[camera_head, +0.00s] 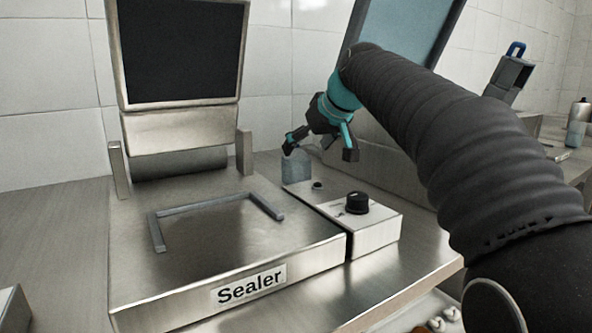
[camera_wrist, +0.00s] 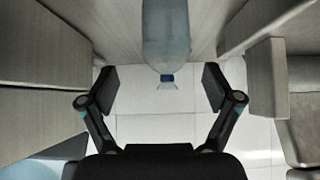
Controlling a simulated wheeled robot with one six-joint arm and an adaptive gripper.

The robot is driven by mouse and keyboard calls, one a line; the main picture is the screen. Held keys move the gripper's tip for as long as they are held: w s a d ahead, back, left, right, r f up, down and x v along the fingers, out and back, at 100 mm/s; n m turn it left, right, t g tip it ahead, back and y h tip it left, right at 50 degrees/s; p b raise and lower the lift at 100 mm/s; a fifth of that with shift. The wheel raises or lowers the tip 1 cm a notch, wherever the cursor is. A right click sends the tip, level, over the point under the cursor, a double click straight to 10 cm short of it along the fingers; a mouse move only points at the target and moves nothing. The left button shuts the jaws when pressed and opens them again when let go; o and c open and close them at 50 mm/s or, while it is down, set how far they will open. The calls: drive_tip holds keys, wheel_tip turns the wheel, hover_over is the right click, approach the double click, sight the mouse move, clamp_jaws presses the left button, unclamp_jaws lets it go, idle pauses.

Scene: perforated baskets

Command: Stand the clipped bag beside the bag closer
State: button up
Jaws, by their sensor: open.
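The clipped bag (camera_head: 296,172) is a pale blue-grey translucent bag behind the control box of the metal machine labelled Sealer (camera_head: 215,255), which I take as the bag closer. My gripper (camera_head: 320,149) is just above and beside the bag. In the wrist view my gripper (camera_wrist: 160,88) is open, its fingers apart on either side of the clip, with gaps to both. The bag's lower part is partly hidden by the control box in the head view.
The sealer's upright dark panel (camera_head: 182,52) stands at the back left. A control box with a black knob (camera_head: 357,202) is at its right side. A tilted blue panel (camera_head: 405,30) stands behind my arm. A device with a blue handle (camera_head: 515,50) and a bottle (camera_head: 578,122) are at the far right.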

sight(296, 155)
drive_tip(key=shift+x, duration=1.1)
drive_tip(key=shift+a+x, duration=0.2)
drive_tip(key=shift+x, duration=1.1)
drive_tip(key=shift+a+x, duration=0.2)
drive_tip(key=shift+x, duration=1.05)
drive_tip(key=shift+s+r, duration=0.15)
drive_tip(key=c, duration=1.5)
drive_tip(key=shift+r, duration=0.1)
wheel_tip(296, 155, up, 10)
drive_tip(key=shift+f+p, duration=0.1)
drive_tip(key=shift+p, duration=0.75)
